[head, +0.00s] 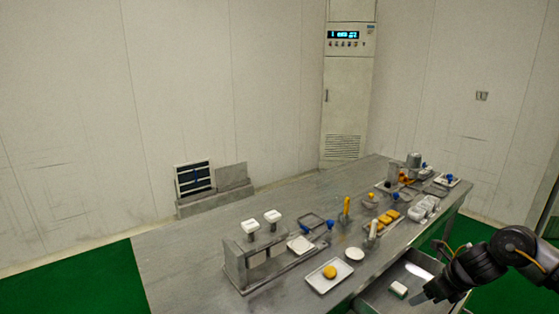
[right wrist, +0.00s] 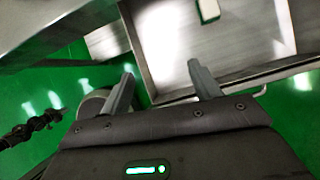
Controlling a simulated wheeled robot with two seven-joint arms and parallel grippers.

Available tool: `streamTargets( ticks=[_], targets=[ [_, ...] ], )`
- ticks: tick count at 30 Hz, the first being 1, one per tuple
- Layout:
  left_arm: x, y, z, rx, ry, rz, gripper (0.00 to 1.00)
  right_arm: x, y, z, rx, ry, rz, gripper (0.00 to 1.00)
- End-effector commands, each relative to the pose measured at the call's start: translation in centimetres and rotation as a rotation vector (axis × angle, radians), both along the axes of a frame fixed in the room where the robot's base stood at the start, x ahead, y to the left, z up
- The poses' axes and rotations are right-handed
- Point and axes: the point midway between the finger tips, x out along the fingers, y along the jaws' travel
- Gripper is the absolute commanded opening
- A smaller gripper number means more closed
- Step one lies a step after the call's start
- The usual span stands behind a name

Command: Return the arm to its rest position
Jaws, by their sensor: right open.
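My right arm (head: 485,262) comes in from the right in the head view. Its gripper (head: 424,297) is beside the table's near right side, close to an open metal drawer or tray (head: 380,296). In the right wrist view the two fingers of the right gripper (right wrist: 163,88) are spread apart with nothing between them. A small white block (head: 399,289) lies in the metal tray; it also shows in the right wrist view (right wrist: 208,11), beyond the fingertips and apart from them. My left gripper is not in view.
A long steel table (head: 190,256) carries a metal stand (head: 238,266), a white tray (head: 318,286) with a yellow piece, and several small tools and parts. A control cabinet (head: 347,95) stands at the back wall. The green floor (head: 100,285) is clear at left.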

Motion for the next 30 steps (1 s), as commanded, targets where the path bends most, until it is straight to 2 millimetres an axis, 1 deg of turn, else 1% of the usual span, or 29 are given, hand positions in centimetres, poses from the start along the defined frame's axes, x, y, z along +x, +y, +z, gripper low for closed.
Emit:
streamTargets(
  ticks=[1, 2, 5, 8, 9, 11, 12, 14, 15, 16, 17, 18, 19, 20, 21, 24, 27, 30],
  targets=[
    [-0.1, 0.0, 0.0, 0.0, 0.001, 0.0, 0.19, 0.0, 1.8, -1.1, 0.024, -0.005, -0.018, 0.63],
    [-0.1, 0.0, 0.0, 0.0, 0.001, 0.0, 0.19, 0.1, 2.7, -1.7, 0.039, -0.01, -0.036, 0.63],
    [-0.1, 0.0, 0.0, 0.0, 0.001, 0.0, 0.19, 0.2, 6.4, -3.7, 0.11, -0.027, -0.111, 0.63],
    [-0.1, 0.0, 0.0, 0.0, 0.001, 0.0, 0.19, -0.3, 10.9, -5.8, 0.217, -0.038, -0.229, 0.63],
    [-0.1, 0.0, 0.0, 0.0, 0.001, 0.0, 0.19, -0.8, 12.9, -6.6, 0.277, -0.04, -0.293, 0.63],
    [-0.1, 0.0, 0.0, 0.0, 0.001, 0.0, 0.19, -1.9, 16.1, -7.8, 0.385, -0.032, -0.419, 0.63],
    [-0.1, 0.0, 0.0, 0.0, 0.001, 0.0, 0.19, -2.8, 18.2, -8.4, 0.47, -0.019, -0.522, 0.63],
    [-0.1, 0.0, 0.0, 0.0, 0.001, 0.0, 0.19, -4.5, 20.6, -9.1, 0.603, 0.012, -0.703, 0.63],
    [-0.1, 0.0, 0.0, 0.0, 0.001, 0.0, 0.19, -5.7, 21.8, -9.4, 0.692, 0.041, -0.835, 0.63],
    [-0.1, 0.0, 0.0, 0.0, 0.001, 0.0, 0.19, -6.7, 22.5, -9.7, 0.757, 0.066, -0.939, 0.63],
    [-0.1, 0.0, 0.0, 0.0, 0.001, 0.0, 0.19, -7.8, 23.0, -9.9, 0.819, 0.095, -1.049, 0.63],
    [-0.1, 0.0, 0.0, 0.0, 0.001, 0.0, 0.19, -9.3, 23.3, -10.2, 0.901, 0.135, -1.205, 0.63],
    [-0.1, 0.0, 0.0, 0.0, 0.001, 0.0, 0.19, -10.5, 23.4, -10.5, 0.958, 0.168, -1.327, 0.63],
    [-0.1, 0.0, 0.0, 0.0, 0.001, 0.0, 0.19, -11.8, 23.3, -10.7, 1.009, 0.199, -1.447, 0.63],
    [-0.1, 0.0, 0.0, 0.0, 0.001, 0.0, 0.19, -13.4, 22.9, -11.0, 1.069, 0.239, -1.605, 0.63],
    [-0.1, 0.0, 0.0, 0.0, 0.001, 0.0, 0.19, -17.2, 21.8, -11.9, 1.169, 0.317, -1.946, 0.63],
    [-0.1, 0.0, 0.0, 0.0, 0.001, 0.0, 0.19, -20.6, 20.6, -12.6, 1.224, 0.367, -2.222, 0.63],
    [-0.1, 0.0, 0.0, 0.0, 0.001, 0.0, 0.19, -23.4, 19.9, -12.9, 1.257, 0.408, -2.441, 0.63]
  ],
)
